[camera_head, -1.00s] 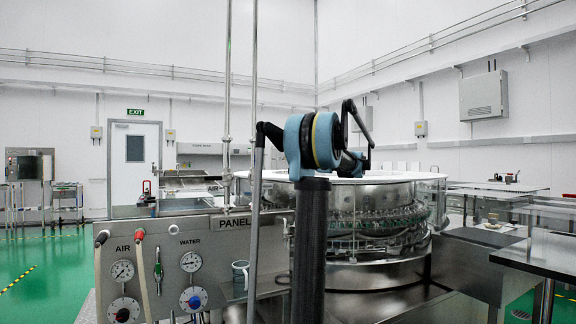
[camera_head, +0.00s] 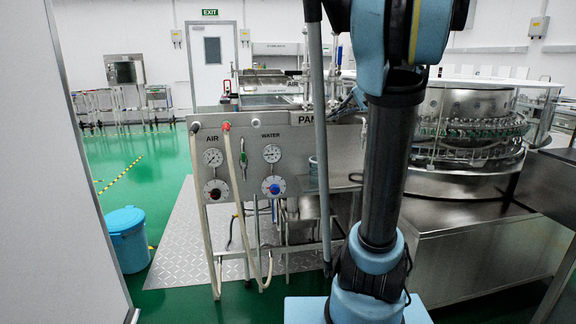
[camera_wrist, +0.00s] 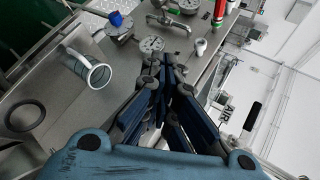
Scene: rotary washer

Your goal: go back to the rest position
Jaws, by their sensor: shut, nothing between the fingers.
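My gripper (camera_wrist: 165,70) is shut and empty in the wrist view. Its dark fingers come together above the steel surface of the panel stand, near the gauges. In the head view my own arm rises upright in front of the panel, and the gripper itself cannot be made out clearly behind it. A dark ring (camera_wrist: 25,115) lies further left.
The AIR and WATER panel (camera_head: 245,160) stands left of my arm, with hoses hanging down. The rotary washer (camera_head: 470,125) stands right. A blue bin (camera_head: 127,240) and a grey wall edge (camera_head: 75,180) are at left. Green floor (camera_head: 150,165) is open beyond the bin.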

